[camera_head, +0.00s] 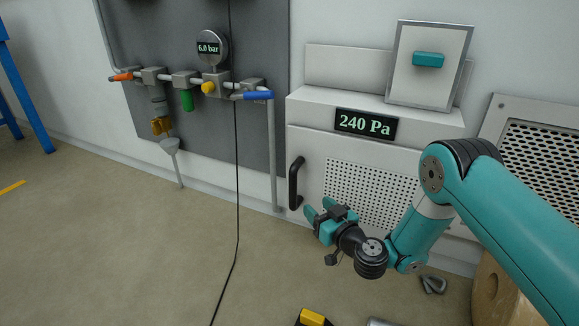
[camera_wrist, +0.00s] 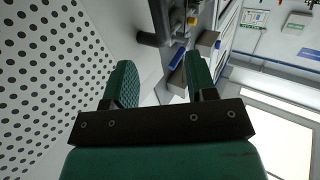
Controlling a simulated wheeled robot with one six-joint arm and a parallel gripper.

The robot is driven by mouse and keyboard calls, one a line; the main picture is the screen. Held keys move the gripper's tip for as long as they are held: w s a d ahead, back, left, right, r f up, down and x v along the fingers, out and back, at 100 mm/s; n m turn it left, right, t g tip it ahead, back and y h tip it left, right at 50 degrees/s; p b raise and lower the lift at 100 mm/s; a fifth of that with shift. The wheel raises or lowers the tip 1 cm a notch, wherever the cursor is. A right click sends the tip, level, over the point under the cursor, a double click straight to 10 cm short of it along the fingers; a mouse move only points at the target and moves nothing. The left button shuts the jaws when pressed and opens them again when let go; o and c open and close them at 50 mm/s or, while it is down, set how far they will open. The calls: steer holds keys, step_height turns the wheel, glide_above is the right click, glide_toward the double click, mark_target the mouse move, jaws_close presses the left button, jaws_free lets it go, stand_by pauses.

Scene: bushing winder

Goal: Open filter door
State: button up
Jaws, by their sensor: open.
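The filter door (camera_head: 318,165) is a white panel with a perforated grille on the front of a white cabinet, and it looks shut. Its black vertical handle (camera_head: 295,183) is on the door's left side. My gripper (camera_head: 316,215) is open and empty, just right of and slightly below the handle in the head view. In the wrist view the gripper (camera_wrist: 160,85) has its two green fingers apart, with nothing between them. There the dark handle (camera_wrist: 152,39) shows beyond the fingertips, and the perforated grille (camera_wrist: 50,70) fills the left side.
A display reading 240 Pa (camera_head: 365,124) is on the cabinet above the door. A framed panel with a teal block (camera_head: 428,60) rests on top. Pipes with valves and a gauge (camera_head: 212,47) are on the dark board to the left. A black cable (camera_head: 237,200) hangs to the floor.

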mark_target(295, 186)
steer(key=b+x, duration=0.4)
steer(key=x, duration=1)
steer(key=shift+s+f+b, duration=0.1)
steer(key=shift+f+b, duration=0.1)
steer(key=shift+b, duration=0.15)
steer(key=shift+w+a+r, duration=0.15)
steer(key=shift+w+a, duration=0.05)
steer(key=shift+w, duration=0.1)
